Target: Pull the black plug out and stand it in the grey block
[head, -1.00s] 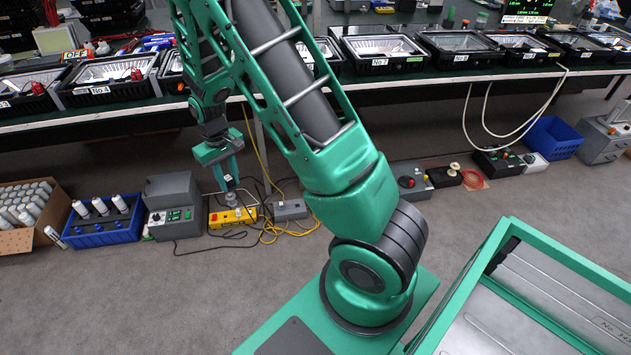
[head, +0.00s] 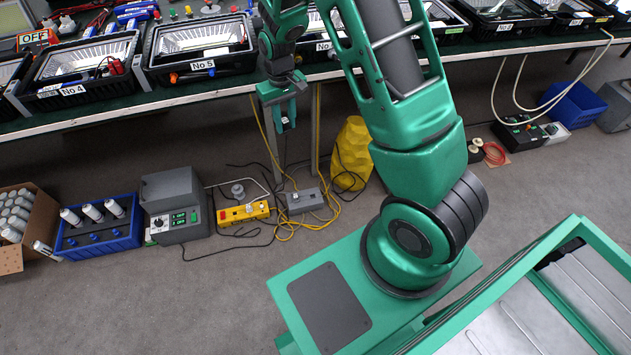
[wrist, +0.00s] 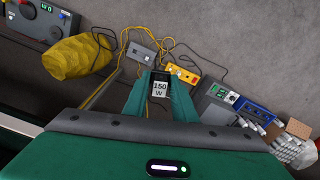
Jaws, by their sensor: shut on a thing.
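My gripper (head: 285,122) hangs in the air in front of the bench edge, above the floor. In the wrist view its green fingers (wrist: 159,90) are shut on the black plug (wrist: 160,77), which bears a "150 W" label. The plug is clear of anything below it; its lower end is hidden. The low grey block (head: 305,200) lies on the floor below and a little right of my gripper. It also shows in the wrist view (wrist: 140,53), beyond the fingers. A yellow socket strip (head: 244,212) with a red switch lies left of the block.
A grey control box (head: 172,208), a blue crate (head: 98,232) with white bottles and a cardboard box (head: 12,254) stand to the left. A yellow sack (head: 353,154) stands right of the block. Loose cables surround strip and block. The bench (head: 150,111) carries floodlight housings.

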